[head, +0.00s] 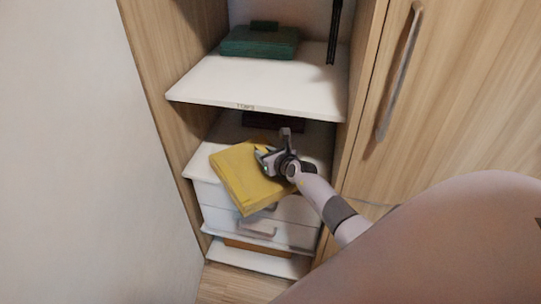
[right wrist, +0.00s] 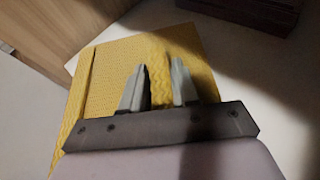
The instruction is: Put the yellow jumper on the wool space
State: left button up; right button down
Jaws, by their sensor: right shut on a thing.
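The yellow jumper (head: 242,178) is a folded, knitted yellow block. It is tilted in front of the middle white shelf of the open wardrobe in the head view. My right gripper (head: 268,160) is shut on the jumper at its right edge. In the right wrist view, the two fingers of my right gripper (right wrist: 158,88) lie over the jumper (right wrist: 115,80), with a fold of it between them. My left gripper is not in view. A small label (head: 246,106) is on the front edge of the upper shelf, but I cannot read it clearly.
A green folded garment (head: 260,41) lies on the upper white shelf (head: 255,84). A dark red folded item (head: 274,122) lies at the back of the middle shelf (head: 228,128). White drawers (head: 290,208) are below. A closed wooden door (head: 455,95) stands to the right.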

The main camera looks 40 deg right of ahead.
dwell(0.3)
jog(key=c, duration=0.8)
grip_release()
jog(key=shift+f, duration=0.15)
jog(key=shift+c, duration=0.2)
